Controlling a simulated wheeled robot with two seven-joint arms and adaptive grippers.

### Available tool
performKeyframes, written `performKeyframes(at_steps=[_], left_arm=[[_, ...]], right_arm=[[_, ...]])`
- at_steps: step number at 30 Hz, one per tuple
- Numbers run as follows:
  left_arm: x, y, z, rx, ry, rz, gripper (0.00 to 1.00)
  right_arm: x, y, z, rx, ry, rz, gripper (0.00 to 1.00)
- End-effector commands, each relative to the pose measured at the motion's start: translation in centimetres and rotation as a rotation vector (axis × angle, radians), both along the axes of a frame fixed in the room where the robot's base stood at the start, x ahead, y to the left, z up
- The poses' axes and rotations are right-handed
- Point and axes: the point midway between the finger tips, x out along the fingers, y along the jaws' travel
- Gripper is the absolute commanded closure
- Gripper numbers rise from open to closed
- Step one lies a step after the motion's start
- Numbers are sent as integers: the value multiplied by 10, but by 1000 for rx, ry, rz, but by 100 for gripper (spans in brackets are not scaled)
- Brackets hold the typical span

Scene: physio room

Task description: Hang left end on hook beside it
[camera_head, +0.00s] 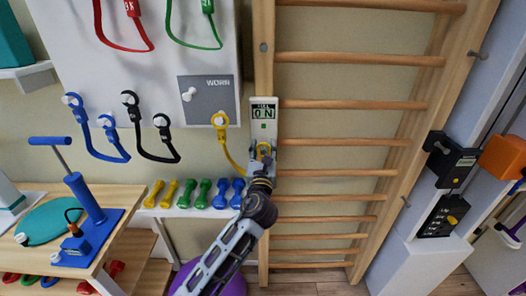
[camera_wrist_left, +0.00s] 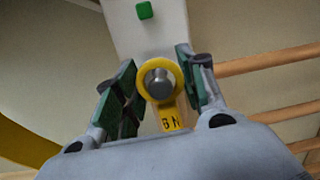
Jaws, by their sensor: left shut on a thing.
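The yellow band (camera_head: 230,158) runs from its left end, a yellow loop (camera_head: 220,119) at the right edge of the grey WORN panel (camera_head: 206,110), down to its other end at my left gripper (camera_head: 262,166). My left gripper is shut on this lower end. In the left wrist view, the yellow ring (camera_wrist_left: 158,64) with its tab lies between the green-padded fingers (camera_wrist_left: 160,88). A round metal hook tip (camera_wrist_left: 158,84) shows inside the ring; how far the ring is on it is unclear. The white pull gauge (camera_head: 263,108) reads 0 N. My right gripper is out of view.
A bare peg (camera_head: 189,94) stands on the WORN panel. Blue (camera_head: 108,145) and black (camera_head: 155,148) bands hang to its left. Wooden wall bars (camera_head: 340,145) stand right of the gauge. Dumbbells (camera_head: 200,193) line a shelf below.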

Motion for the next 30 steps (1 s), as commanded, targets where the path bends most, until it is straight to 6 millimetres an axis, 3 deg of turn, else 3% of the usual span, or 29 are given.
performKeyframes(at_steps=[30], left_arm=[[-25,0,1,0,-1,-1,100]], right_arm=[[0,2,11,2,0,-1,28]])
